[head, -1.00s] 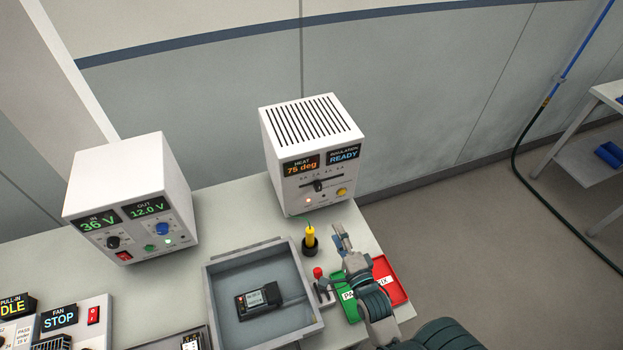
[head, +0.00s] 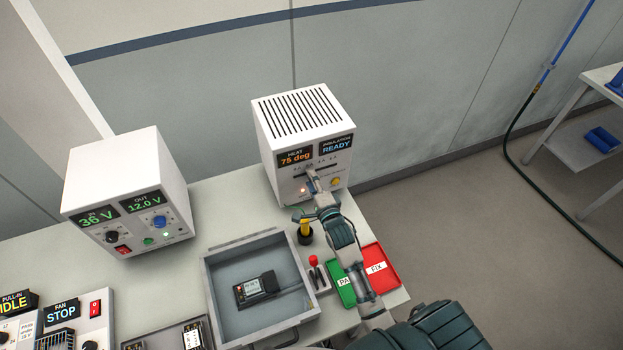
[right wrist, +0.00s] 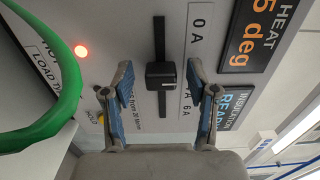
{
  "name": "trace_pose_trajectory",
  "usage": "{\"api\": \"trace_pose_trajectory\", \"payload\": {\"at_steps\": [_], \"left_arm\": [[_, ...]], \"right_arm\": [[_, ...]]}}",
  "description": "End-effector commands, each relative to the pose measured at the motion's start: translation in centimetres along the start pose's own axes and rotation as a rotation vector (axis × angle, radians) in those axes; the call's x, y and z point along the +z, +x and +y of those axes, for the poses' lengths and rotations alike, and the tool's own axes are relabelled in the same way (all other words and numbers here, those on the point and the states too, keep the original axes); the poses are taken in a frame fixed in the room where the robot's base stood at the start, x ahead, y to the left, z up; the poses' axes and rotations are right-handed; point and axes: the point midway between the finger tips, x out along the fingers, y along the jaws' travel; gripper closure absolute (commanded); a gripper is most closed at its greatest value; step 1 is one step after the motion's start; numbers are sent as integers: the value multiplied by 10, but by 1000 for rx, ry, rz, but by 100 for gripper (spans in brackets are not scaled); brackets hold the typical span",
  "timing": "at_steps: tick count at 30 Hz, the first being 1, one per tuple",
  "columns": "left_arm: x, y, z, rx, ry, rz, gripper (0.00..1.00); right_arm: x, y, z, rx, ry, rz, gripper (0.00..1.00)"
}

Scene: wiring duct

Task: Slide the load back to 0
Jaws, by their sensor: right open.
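The white load box (head: 318,130) stands at the back of the bench, its displays reading 75 deg and READY. Its black slider knob (right wrist: 161,75) rides in a vertical-looking slot in the right wrist view, beside a scale marked 0 A and 6 A. My right gripper (right wrist: 160,70) is open, with one blue-padded finger on each side of the knob and a visible gap to each. In the head view my right gripper (head: 311,180) is at the box's front and hides the knob. My left gripper is not in view.
A yellow-handled tool (head: 305,231) stands in a black holder just below my right gripper. A green curved strand (right wrist: 70,85) crosses the wrist view's left side. A grey tray (head: 230,262) holds a black device. Green (head: 340,289) and red (head: 381,265) trays lie right.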

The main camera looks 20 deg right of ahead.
Motion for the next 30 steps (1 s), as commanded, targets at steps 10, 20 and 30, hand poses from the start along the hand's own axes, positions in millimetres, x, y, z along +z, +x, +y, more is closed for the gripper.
{"api": "trace_pose_trajectory", "payload": {"at_steps": [10,20,30], "left_arm": [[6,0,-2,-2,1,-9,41],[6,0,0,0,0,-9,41],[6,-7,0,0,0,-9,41]], "right_arm": [[-1,4,0,0,0,0,42],[0,4,1,3,-1,0,100],[36,4,2,7,4,1,100]]}}
